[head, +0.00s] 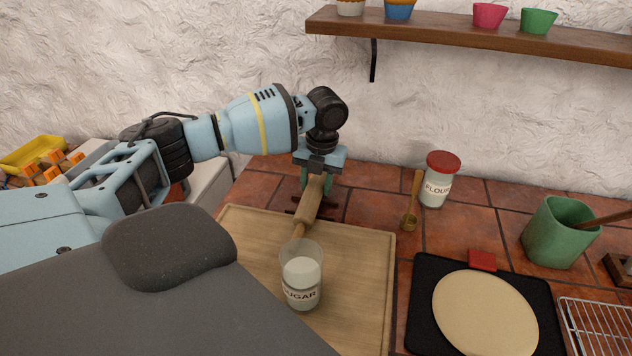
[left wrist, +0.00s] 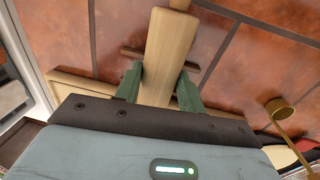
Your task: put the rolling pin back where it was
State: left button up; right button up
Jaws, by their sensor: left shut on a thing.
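The wooden rolling pin (head: 308,205) is at the back edge of the cutting board, its near handle pointing toward the sugar jar. My left gripper (head: 316,184) points down and is shut on the pin's body. In the left wrist view the green fingers of the gripper (left wrist: 158,85) are on both sides of the rolling pin (left wrist: 168,45). A dark wooden rest (head: 331,212) shows on both sides of the pin, and the rest also shows in the left wrist view (left wrist: 131,53). I cannot tell whether the pin touches it. My right gripper is not in view.
A sugar jar (head: 301,283) stands on the cutting board (head: 360,270), near the pin's handle. A flour jar (head: 438,184) and a wooden scoop (head: 411,205) stand to the right. Dough (head: 485,312) lies on a black mat (head: 428,300). A green crock (head: 556,235) is farther right.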

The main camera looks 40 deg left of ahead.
aim_at(319, 182)
pick_arm(q)
jog(key=shift+f, duration=0.35)
jog(key=shift+f, duration=0.4)
grip_shut()
jog(key=o, duration=1.2)
grip_release()
jog(key=shift+r, duration=0.15)
jog(key=shift+w+d+r, duration=0.1)
jog(key=shift+d+r, duration=0.1)
jog(key=shift+r, duration=1.95)
jog(key=shift+w+d+r, duration=0.1)
jog(key=shift+d+r, duration=0.05)
jog(key=shift+r, duration=2)
